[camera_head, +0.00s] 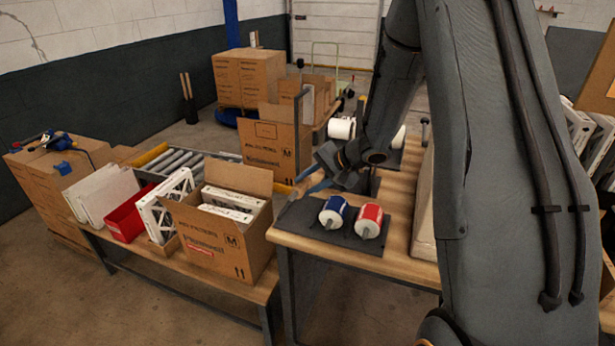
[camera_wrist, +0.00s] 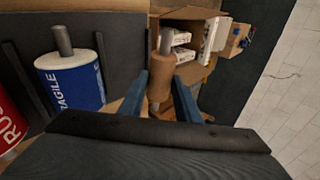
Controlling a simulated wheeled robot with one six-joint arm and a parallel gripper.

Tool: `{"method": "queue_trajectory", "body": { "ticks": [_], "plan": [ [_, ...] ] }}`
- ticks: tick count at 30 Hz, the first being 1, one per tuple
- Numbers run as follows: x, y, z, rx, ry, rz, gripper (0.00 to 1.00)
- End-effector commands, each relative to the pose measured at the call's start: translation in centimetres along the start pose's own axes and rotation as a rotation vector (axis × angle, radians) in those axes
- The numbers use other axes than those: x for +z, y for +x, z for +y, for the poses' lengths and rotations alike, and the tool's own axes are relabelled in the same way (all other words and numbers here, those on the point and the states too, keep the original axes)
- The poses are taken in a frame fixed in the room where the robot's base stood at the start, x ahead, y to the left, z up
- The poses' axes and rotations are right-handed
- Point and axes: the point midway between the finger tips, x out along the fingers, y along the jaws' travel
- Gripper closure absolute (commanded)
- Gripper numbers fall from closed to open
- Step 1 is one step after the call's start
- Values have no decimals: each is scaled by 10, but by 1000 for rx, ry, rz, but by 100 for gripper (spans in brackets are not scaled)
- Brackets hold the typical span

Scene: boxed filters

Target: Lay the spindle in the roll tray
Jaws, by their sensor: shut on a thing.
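My gripper (camera_wrist: 161,96) is shut on a spindle (camera_wrist: 160,70), a brown cylinder with grey rod ends, held between two blue fingers. In the head view my gripper (camera_head: 312,188) is at the table's left edge, behind and left of the roll tray; the spindle is hard to make out there. The dark roll tray (camera_head: 315,240) lies on the table and also shows in the wrist view (camera_wrist: 118,22). A blue-labelled roll (camera_head: 334,211) and a red-labelled roll (camera_head: 369,219) lie on it. In the wrist view the spindle is right of the blue roll (camera_wrist: 72,82).
An open carton (camera_head: 210,250) of white filters stands on a lower bench to the left, beside a red bin (camera_head: 128,220). White rolls (camera_head: 341,128) stand at the back of the table. A pale block (camera_head: 424,215) is right of the tray.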

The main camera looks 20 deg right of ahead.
Motion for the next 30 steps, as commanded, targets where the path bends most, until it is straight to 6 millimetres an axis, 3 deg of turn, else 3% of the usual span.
{"method": "queue_trajectory", "body": {
  "ticks": [15, 29, 30],
  "plan": [
    [0, 34, 35, -1, 0, 0, 100],
    [0, 38, 39, -1, -1, 0, 100],
    [0, 38, 39, -1, -1, 0, 65]
  ]
}}
